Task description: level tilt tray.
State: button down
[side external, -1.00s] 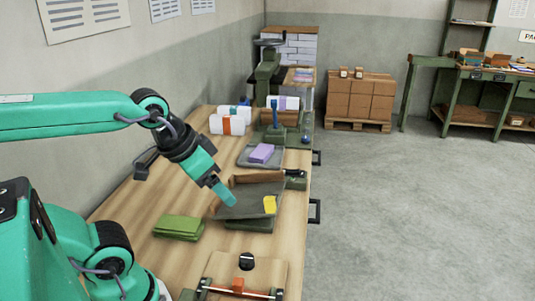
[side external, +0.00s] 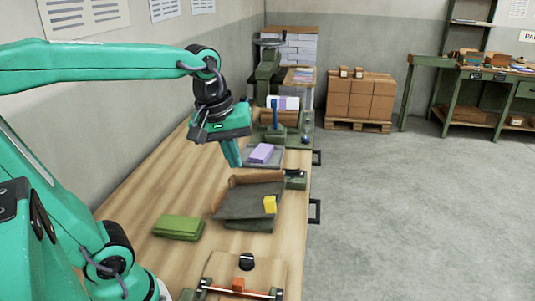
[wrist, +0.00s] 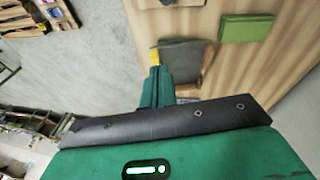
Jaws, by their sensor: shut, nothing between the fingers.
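The tilt tray (side external: 240,207) is a dark grey tray with a brown wall along its back, on a dark base on the bench. A yellow block (side external: 270,204) sits at its right front corner. I cannot tell exactly how far the tray leans. My gripper (side external: 231,157) is shut and empty, pointing down in the air above and behind the tray, apart from it. In the wrist view the tray (wrist: 188,52) shows beyond my gripper (wrist: 158,86), with the yellow block (wrist: 154,57) at its edge, and my fingers hide part of it.
A green pad (side external: 179,227) lies left of the tray. A purple block (side external: 261,153) on a grey tray and a stand with a blue handle (side external: 275,120) are farther back. A clipboard-like board (side external: 232,268) lies in front. Bare bench separates the pad and tray.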

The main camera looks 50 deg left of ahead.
jog(key=w+a+f+n+g, duration=0.1)
jog(key=w+a+n+g, duration=0.2)
jog(key=w+n, duration=0.4)
jog(key=w+a+f+n+g+h, duration=0.1)
jog(key=w+a+n+g, duration=0.2)
jog(key=n, duration=1.5)
jog(key=shift+w+a+n, duration=0.3)
jog(key=shift+w+a, duration=0.25)
jog(key=shift+w, duration=1.85)
jog(key=shift+f+g, duration=0.1)
jog(key=shift+g, duration=0.2)
send_over(266, 197)
jog(key=f, duration=1.2)
jog(key=shift+w+a, duration=0.1)
jog(key=shift+a, duration=0.15)
jog(key=shift+d+f, duration=0.2)
jog(key=shift+f, duration=0.4)
